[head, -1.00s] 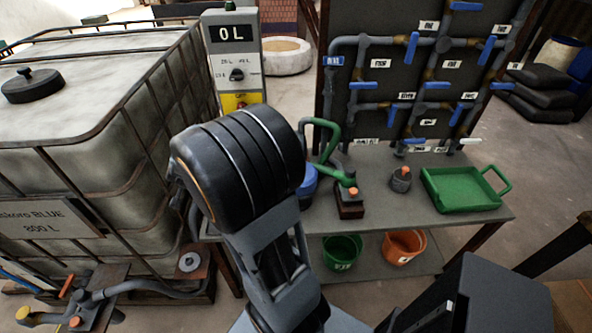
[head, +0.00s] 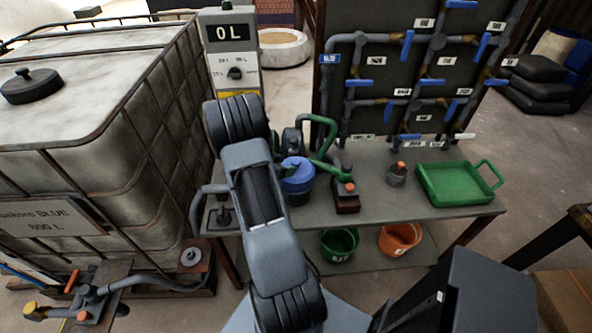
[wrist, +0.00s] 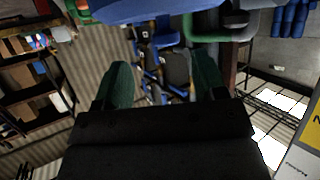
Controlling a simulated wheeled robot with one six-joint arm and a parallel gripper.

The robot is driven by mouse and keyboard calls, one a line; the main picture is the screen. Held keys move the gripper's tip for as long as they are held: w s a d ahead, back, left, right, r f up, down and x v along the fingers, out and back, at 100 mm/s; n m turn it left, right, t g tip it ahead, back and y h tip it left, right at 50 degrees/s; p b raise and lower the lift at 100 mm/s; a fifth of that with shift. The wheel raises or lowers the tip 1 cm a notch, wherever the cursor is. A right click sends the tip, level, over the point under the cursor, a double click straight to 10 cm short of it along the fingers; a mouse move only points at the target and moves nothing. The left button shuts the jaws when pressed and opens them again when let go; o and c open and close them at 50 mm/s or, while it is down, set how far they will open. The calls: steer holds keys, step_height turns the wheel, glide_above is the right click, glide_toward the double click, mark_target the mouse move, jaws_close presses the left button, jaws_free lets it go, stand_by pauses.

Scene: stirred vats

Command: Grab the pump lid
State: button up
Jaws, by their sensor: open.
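A blue round lid (head: 297,168) sits on top of a dark blue pot on the bench in the head view, just right of my arm; I take it for the pump lid. In the wrist view a blue rounded surface (wrist: 150,8) crosses the top edge, beyond my fingertips, and looks like the same lid. My gripper (wrist: 163,78) is open, its two green-padded fingers wide apart with nothing between them. I cannot make out my fingertips in the head view.
Green pipe (head: 326,140) and a dark red block with an orange cap (head: 345,190) stand close right of the pot. A green tray (head: 455,186) lies farther right. The valve panel (head: 390,75) rises behind. A caged tank (head: 90,130) stands left.

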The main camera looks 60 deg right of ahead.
mark_target(295, 162)
steer(key=shift+w+p+x, duration=0.15)
steer(key=shift+p+x, duration=0.15)
steer(key=shift+x, duration=1.3)
steer(key=shift+w+p+x, duration=0.15)
steer(key=shift+p+x, duration=0.1)
steer(key=shift+x, duration=1.35)
steer(key=shift+d+r, duration=0.1)
steer(key=shift+d, duration=0.05)
steer(key=shift+c, duration=0.5)
steer(key=c, duration=1)
steer(key=shift+o, duration=0.2)
steer(key=shift+r, duration=0.1)
